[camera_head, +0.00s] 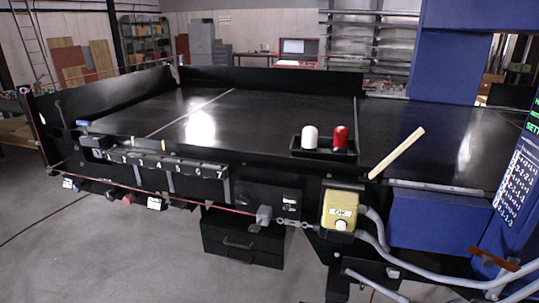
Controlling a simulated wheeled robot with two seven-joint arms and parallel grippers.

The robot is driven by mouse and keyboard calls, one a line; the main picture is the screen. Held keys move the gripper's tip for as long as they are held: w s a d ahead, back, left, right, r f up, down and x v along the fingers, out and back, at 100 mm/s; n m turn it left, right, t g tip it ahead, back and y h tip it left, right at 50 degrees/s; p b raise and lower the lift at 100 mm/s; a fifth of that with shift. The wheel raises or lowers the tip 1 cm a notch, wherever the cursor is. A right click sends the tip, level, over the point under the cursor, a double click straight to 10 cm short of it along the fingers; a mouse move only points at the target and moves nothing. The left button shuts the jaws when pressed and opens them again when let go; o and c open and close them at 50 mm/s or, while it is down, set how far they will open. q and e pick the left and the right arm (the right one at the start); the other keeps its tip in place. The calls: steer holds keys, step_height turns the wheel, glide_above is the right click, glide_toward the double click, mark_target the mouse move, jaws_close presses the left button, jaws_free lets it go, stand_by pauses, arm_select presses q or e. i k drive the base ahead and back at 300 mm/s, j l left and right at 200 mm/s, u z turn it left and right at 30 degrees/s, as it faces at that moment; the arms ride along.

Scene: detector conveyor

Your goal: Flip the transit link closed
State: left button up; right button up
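A flat tan bar (397,152) sticks up at a slant from the front edge of the black conveyor (264,115). Its lower end is at the edge above the yellow box, and its upper end points up and to the right, clear of the surface. It may be the transit link in a raised position; no label on it is readable. A metal strip (436,186) runs along the edge to the right of its lower end. Neither of my grippers is in view.
A black tray (323,152) holds a white cylinder (310,137) and a red one (340,137), left of the bar. A yellow box (340,211) with grey conduits hangs below. A blue panel (440,219) and a text screen (524,165) are at right. A numbered rail (166,165) lines the front left.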

mark_target(490, 261)
steer(key=z, duration=1.5)
